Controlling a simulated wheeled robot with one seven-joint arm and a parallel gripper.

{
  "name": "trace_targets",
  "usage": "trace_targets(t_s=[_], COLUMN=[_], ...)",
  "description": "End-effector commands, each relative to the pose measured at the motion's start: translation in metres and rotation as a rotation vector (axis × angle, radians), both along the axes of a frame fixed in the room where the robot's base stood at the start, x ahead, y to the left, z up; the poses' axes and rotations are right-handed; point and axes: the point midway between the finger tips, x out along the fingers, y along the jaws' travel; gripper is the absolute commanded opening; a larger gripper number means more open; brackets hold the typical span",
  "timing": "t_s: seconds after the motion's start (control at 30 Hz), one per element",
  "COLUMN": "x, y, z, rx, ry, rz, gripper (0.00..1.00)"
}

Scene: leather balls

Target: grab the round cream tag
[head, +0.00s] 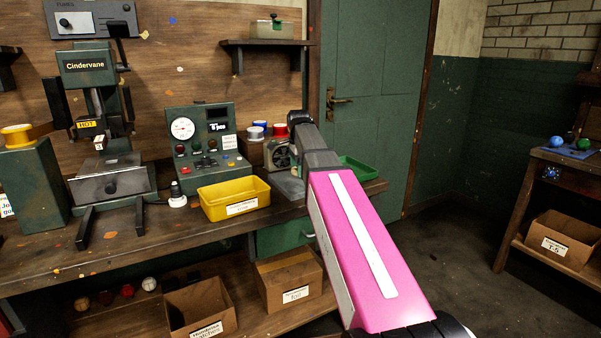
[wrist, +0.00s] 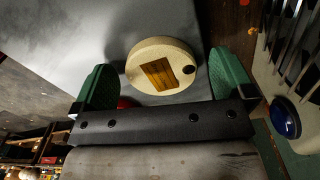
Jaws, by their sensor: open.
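The round cream tag (wrist: 176,52) shows in the wrist view, with a brown rectangular patch and a dark hole near its edge. It is in front of a pale grey surface. My gripper (wrist: 162,62) is open, with one green finger on each side of the tag. Gaps show between the tag and both fingers, and I cannot tell its exact depth between them. In the head view my pink arm reaches to the right part of the workbench; the tag and the fingers cannot be made out there.
A small red thing (wrist: 126,102) shows beside the left finger, and a blue dome (wrist: 286,117) at the right. On the workbench (head: 120,245), a yellow bin (head: 222,210), a green control box (head: 222,126) and a green tray (head: 360,171) stand near my arm.

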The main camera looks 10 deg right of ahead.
Motion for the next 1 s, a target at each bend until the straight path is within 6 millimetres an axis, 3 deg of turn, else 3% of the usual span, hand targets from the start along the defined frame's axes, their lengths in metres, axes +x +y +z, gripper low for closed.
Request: trace_targets(t_s=[0.2,0.33,0.37,0.77,1.0], x=[0.0,0.0,0.0,0.0,0.001], y=[0.0,0.0,0.0,0.0,0.0], z=[-0.001,-0.001,-0.001,0.003,0.025], rx=[0.0,0.0,0.0,0.0,0.0], ry=[0.0,0.0,0.0,0.0,-0.001], rz=[0.0,0.0,0.0,0.0,0.0], gripper=[0.97,0.54,0.49,0.49,0.49])
